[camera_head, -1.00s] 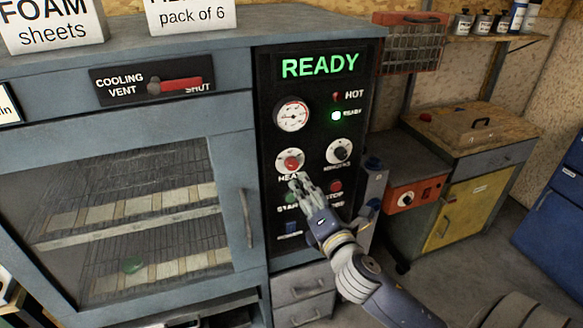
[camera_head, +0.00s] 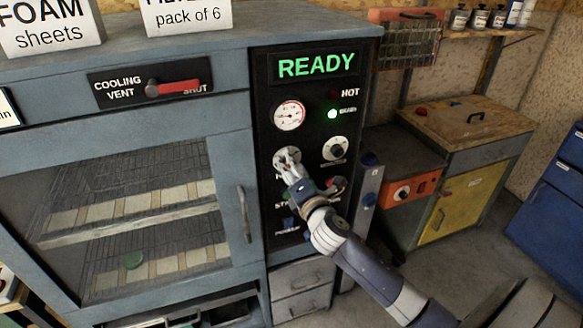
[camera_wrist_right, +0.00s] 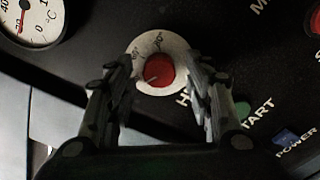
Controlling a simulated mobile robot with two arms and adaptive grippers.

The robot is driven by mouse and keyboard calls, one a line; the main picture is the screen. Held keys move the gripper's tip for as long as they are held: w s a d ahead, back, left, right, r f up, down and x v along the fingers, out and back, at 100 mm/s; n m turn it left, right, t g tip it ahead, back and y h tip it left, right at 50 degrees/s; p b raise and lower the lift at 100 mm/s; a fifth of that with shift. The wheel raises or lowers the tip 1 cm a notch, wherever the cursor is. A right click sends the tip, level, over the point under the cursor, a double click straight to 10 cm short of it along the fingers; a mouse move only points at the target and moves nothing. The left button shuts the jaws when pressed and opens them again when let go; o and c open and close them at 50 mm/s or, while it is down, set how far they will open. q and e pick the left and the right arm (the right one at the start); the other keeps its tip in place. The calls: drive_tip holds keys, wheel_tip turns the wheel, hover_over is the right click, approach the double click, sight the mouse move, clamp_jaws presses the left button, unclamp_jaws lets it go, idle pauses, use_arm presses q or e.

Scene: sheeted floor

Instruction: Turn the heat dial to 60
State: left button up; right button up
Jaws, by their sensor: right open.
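The heat dial (camera_wrist_right: 160,70) is a red knob on a white round plate, on the black control panel (camera_head: 262,95). In the right wrist view its white pointer line aims to the lower left. My right gripper (camera_wrist_right: 160,88) is open, with one finger on each side of the dial; I cannot tell whether they touch it. In the head view my right gripper (camera_head: 288,160) covers most of the dial, and only part of its white plate shows. My left gripper is not in view.
A minutes dial (camera_head: 335,150) is right of the heat dial, with a gauge (camera_head: 289,115) above it. A green READY display (camera_head: 316,66) is lit at the top. The green start button (camera_wrist_right: 242,110) and blue power switch (camera_wrist_right: 295,140) are close by.

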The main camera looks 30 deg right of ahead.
drive_tip(key=c, duration=1.1)
drive_tip(key=shift+m, duration=0.4)
drive_tip(key=m+p, duration=0.1)
drive_tip(key=m, duration=0.9)
drive_tip(key=shift+r+m, duration=0.15)
drive_tip(key=shift+m, duration=0.25)
drive_tip(key=shift+p, duration=0.3)
drive_tip(key=o, duration=1.1)
